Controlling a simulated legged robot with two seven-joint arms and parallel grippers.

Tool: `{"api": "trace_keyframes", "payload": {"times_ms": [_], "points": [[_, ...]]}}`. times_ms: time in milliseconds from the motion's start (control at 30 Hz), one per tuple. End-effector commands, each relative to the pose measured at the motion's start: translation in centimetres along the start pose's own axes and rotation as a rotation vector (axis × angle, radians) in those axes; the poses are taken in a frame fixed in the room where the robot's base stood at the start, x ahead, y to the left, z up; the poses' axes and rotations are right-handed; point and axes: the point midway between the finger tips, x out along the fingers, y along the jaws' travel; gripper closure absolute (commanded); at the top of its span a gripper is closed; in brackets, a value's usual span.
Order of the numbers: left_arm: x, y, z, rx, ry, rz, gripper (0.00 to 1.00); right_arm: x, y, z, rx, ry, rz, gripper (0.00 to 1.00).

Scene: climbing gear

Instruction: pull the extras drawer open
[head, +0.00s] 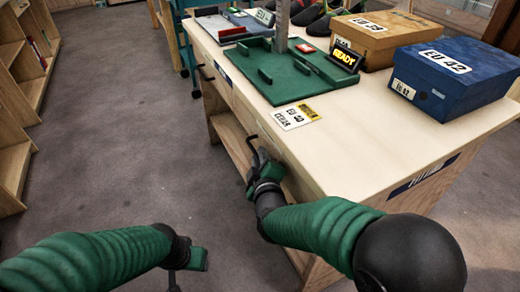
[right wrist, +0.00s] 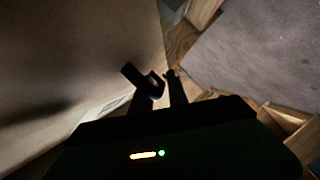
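The wooden workbench (head: 390,165) has drawer fronts along its left side, with one dark handle (head: 204,72) farther back and another (head: 252,140) nearer. I cannot read which drawer is the extras drawer. My right gripper (head: 262,158) is at the nearer handle, which it partly hides. In the right wrist view, its two dark fingers (right wrist: 160,93) stand apart, and the dark handle (right wrist: 137,75) is at the left fingertip. I cannot tell whether they touch. That drawer looks closed. My left gripper (head: 185,268) hangs low over the floor, away from the bench; its fingers are unclear.
On the bench top are a green tray (head: 270,75), a READY sign (head: 345,57), a blue box (head: 455,80), a brown box (head: 385,38) and a label card (head: 295,116). Wooden shelves (head: 20,85) stand at left. The grey floor (head: 110,130) between is clear.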

Motion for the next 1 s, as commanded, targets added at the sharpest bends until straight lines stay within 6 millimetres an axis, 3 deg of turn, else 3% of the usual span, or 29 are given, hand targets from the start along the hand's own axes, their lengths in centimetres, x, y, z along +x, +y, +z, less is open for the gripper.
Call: {"api": "trace_keyframes", "payload": {"times_ms": [233, 400, 1000], "points": [[0.0, -0.01, 0.02, 0.0, 0.0, 0.0, 0.5, 0.0, -0.05, -0.02, 0.001, 0.0, -0.001, 0.8], [0.0, 0.0, 0.02, 0.0, 0.0, 0.0, 0.5, 0.05, -0.08, 0.02, 0.001, -0.001, -0.002, 1.0], [0.03, 0.0, 0.02, 0.0, 0.0, 0.0, 0.5, 0.06, -0.28, 0.22, 0.002, -0.005, -0.006, 1.0]]}}
